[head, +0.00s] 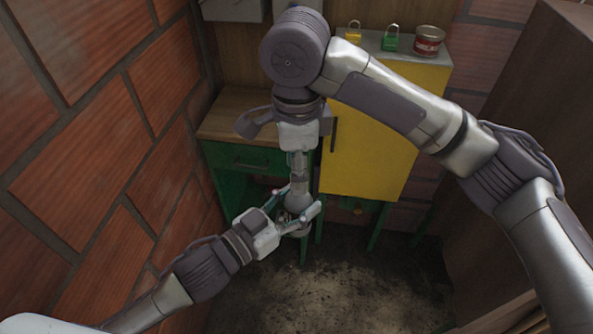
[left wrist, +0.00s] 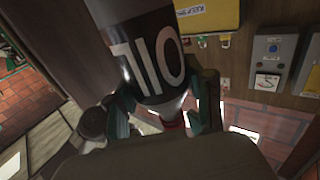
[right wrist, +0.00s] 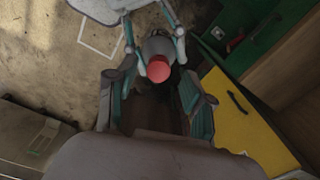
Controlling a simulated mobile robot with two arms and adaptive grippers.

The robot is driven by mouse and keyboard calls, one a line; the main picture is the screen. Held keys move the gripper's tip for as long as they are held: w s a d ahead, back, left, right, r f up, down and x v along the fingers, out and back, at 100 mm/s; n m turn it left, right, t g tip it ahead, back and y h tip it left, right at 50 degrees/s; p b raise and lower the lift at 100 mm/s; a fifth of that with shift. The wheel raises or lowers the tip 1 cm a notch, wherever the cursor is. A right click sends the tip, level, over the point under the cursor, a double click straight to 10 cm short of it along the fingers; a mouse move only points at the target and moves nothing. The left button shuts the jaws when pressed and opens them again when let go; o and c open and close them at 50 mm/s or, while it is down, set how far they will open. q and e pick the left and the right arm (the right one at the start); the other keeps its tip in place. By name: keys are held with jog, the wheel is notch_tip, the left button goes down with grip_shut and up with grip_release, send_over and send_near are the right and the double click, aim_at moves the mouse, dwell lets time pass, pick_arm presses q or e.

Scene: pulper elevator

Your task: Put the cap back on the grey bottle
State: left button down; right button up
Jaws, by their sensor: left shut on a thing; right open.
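The grey bottle (head: 299,204) is held by my left gripper (head: 297,203) in the head view. In the left wrist view the bottle (left wrist: 145,50) is large, with a dark label and white characters, between the left fingers. A red cap (right wrist: 158,70) shows at the bottle's top end in the right wrist view. Its edge (left wrist: 174,122) also shows at the neck in the left wrist view. I cannot tell how firmly it is seated. My right gripper (head: 298,163) is above the bottle, open, its fingers either side of the cap in the right wrist view. The cap is hidden in the head view.
A yellow cabinet (head: 370,130) stands behind and right of the grippers, with padlocks (head: 390,40) and a red tin (head: 429,40) on top. A green drawer unit (head: 245,158) is behind on the left. Brick wall (head: 95,150) bounds the left. The floor (head: 340,280) is clear.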

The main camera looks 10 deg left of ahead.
jog(key=shift+r, duration=1.6)
jog(key=shift+c, duration=0.4)
